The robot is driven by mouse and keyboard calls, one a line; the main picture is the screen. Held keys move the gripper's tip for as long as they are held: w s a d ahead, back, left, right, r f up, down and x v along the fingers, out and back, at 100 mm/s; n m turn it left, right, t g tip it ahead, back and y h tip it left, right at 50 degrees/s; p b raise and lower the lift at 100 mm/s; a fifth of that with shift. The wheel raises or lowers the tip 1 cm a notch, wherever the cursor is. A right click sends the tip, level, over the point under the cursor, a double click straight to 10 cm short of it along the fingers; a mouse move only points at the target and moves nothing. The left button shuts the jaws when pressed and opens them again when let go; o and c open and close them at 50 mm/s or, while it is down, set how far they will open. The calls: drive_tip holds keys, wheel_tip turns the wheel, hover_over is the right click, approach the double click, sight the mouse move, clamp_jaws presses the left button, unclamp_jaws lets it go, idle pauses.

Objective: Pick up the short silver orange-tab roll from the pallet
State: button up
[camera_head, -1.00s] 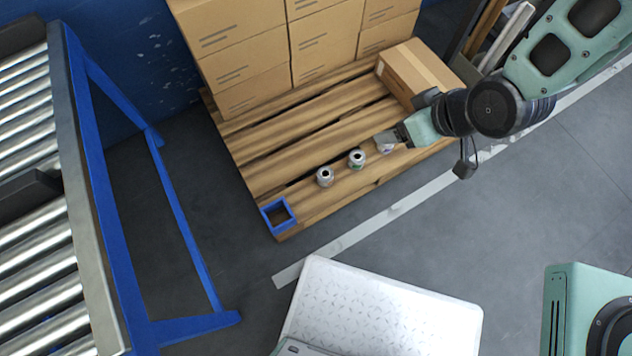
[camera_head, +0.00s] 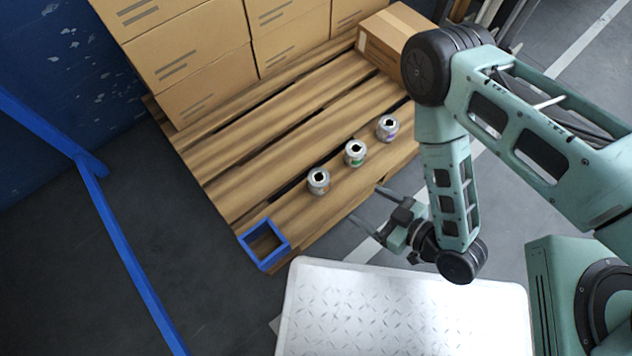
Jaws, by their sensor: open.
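Three small silver rolls stand in a slanting row on the wooden pallet (camera_head: 240,155). The near-left roll (camera_head: 318,181) shows no clearly readable tab colour. The middle roll (camera_head: 355,153) has a green mark, and the far-right roll (camera_head: 387,128) has a purple mark. I cannot make out an orange tab on any of them. My gripper (camera_head: 367,205) is open and empty, just off the pallet's front edge in the picture. Its fingers point left, to the right of and a little below the near-left roll, apart from all the rolls.
A blue square frame (camera_head: 264,244) sits at the pallet's near-left corner. Stacked cartons (camera_head: 190,60) fill the back, and one carton (camera_head: 395,38) lies at the back right. A white textured platform (camera_head: 400,310) is in front. A blue stand (camera_head: 105,220) is at left.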

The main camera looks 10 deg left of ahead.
drive_tip(key=a+b, duration=0.1)
drive_tip(key=b, duration=0.7)
approach(315, 175)
drive_tip(key=x, duration=0.3)
drive_tip(key=shift+w+a+f, duration=0.2)
drive_tip(key=shift+f, duration=0.15)
drive_tip(key=b+x, duration=0.3)
drive_tip(key=x, duration=0.1)
drive_tip(key=shift+s, duration=0.1)
drive_tip(key=shift+w+a+f+b, duration=0.1)
drive_tip(key=shift+w+a+b, duration=0.2)
drive_tip(key=shift+a+b, duration=0.15)
drive_tip(key=c, duration=1.1)
